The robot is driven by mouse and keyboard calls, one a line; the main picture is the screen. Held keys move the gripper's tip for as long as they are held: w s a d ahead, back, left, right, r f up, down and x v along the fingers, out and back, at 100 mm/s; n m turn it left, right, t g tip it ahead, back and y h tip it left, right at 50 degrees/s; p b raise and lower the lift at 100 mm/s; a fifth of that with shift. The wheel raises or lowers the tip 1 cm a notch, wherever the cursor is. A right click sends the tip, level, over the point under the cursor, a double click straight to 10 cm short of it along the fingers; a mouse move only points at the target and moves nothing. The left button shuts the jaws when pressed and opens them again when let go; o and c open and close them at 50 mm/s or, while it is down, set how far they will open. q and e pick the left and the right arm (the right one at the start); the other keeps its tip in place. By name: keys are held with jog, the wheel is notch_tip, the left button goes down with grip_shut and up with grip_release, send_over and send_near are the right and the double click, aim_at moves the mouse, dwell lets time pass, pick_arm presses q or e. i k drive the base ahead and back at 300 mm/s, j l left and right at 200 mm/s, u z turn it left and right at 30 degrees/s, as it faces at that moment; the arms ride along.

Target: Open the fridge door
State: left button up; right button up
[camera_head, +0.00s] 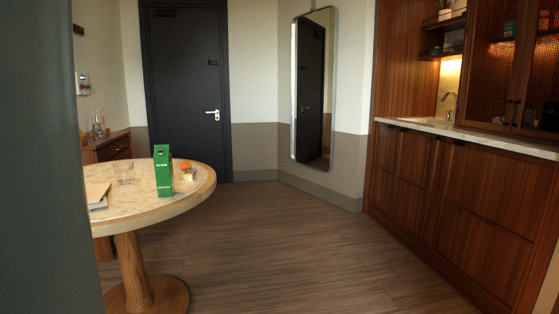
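No fridge can be clearly made out in the head view. A long wooden counter with cabinet panels (482,219) runs along the right side, and its panels look shut. I cannot tell whether one of them is a fridge door. Dark cabinet doors with mesh fronts (493,62) stand shut above the counter. Neither of my grippers shows in this view.
A dark door (184,90) and a mirror (312,90) stand at the back. The wooden floor (270,250) between table and counter is clear.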

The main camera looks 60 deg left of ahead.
aim_at(495, 204)
jog(key=u, duration=2.6)
jog(key=z, duration=1.95)
jog(key=i+j+u, duration=0.4)
jog(key=i, duration=0.3)
jog(key=i+u, duration=0.4)
jog(key=i, duration=0.25)
